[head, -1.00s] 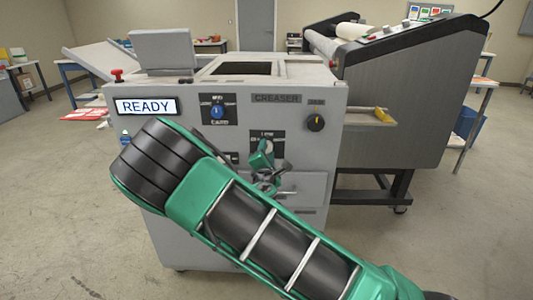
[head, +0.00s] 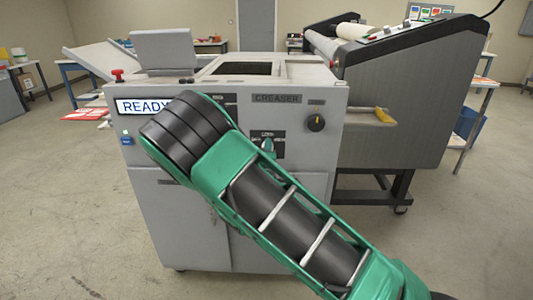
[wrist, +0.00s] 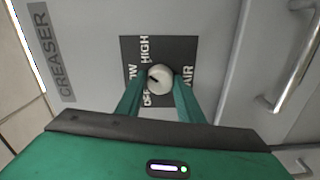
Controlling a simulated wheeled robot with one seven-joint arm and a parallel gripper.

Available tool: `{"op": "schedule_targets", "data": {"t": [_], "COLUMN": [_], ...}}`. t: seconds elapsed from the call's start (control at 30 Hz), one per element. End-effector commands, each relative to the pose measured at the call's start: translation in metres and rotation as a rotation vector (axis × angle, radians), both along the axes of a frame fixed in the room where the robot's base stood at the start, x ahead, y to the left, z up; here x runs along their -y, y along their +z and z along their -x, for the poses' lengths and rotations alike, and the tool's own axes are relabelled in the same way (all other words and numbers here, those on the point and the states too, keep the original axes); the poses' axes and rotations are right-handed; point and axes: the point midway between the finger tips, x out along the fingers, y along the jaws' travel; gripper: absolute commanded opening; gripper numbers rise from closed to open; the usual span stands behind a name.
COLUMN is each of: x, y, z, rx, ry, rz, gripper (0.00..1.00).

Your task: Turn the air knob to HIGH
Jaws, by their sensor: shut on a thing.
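The air knob (wrist: 160,78) is a small round pale knob on a dark label plate (wrist: 158,43) in the wrist view. The plate reads AIR, HIGH, LOW and OFF, sideways in this view. A dark mark on the knob faces left, toward the LOW and OFF lettering; I cannot tell the exact setting. My gripper (wrist: 161,82) has its two green fingers shut on the knob, one on each side. In the head view, the air plate (head: 267,134) shows on the creaser's front, with a green fingertip before it; my arm hides most of the gripper.
The grey creaser (head: 190,235) has a READY display (head: 137,106), partly covered by my arm, and a black knob with a yellow mark (head: 316,123). A metal handle (wrist: 292,75) runs close to the right of the gripper. A large laminator (head: 410,100) stands to the right.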

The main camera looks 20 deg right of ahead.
Motion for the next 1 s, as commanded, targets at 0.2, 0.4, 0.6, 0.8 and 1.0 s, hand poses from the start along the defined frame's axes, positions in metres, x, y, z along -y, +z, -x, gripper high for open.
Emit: {"op": "schedule_targets", "data": {"t": [0.2, 0.4, 0.6, 0.8, 1.0], "x": [0.0022, 0.002, 0.0022, 0.0022, 0.0021], "y": [-0.0036, -0.0044, -0.0043, -0.0047, -0.005], "z": [0.0013, 0.0016, 0.0017, 0.0018, 0.0017], "rx": [0.047, 0.082, 0.104, 0.111, 0.112], "ry": [-0.006, -0.005, -0.007, -0.006, -0.006], "rz": [-0.169, -0.282, -0.347, -0.374, -0.378], "gripper": [0.12, 0.12, 0.12, 0.12, 0.12]}}
